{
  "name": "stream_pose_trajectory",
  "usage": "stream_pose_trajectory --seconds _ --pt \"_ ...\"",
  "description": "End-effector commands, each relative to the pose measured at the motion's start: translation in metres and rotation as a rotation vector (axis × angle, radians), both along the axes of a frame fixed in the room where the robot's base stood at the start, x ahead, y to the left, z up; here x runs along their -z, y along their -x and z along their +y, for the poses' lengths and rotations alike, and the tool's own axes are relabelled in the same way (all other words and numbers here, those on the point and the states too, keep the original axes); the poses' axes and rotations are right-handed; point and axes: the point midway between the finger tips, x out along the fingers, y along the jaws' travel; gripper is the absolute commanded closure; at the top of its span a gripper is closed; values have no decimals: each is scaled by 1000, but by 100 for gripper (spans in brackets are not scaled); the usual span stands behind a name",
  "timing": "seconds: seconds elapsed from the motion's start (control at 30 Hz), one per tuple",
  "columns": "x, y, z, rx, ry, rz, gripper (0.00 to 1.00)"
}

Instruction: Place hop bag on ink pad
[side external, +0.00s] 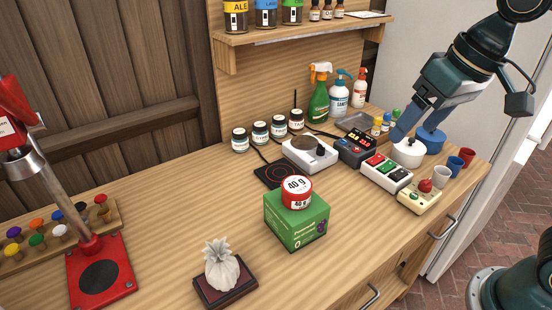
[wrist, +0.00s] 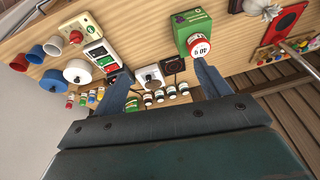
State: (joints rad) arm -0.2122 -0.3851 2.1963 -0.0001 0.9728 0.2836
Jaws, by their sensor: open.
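The hop bag (side external: 221,268) is a small off-white cloth sack with a gathered top. It stands upright on the ink pad (side external: 247,282), a dark reddish-brown flat block at the front of the bench. In the wrist view the bag (wrist: 262,8) shows at the top edge, partly cut off, with the dark pad (wrist: 236,6) beside it. My gripper (side external: 414,128) is open and empty, high over the right end of the bench, well apart from the bag. Its two fingers (wrist: 163,86) are spread in the wrist view with nothing between them.
A green box (side external: 296,225) with a red-and-white 40 g tin (side external: 297,192) on it stands right of the pad. A red lever press (side external: 100,270) stands at left. A scale (side external: 310,154), control boxes (side external: 387,172), jars and bottles crowd the back and right. Bare wood lies left of the box.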

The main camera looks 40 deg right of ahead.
Motion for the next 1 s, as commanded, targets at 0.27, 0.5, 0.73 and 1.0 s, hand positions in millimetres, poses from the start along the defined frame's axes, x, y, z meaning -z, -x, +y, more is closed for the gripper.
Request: stream_pose_trajectory --seconds 0.27,0.5,0.73,1.0 --pt "15 55 -41 -24 54 -94 24" --pt "30 81 -55 -43 94 -138 24" --pt "33 86 -57 -47 103 -145 24" --pt "33 85 -57 -47 102 -144 24"
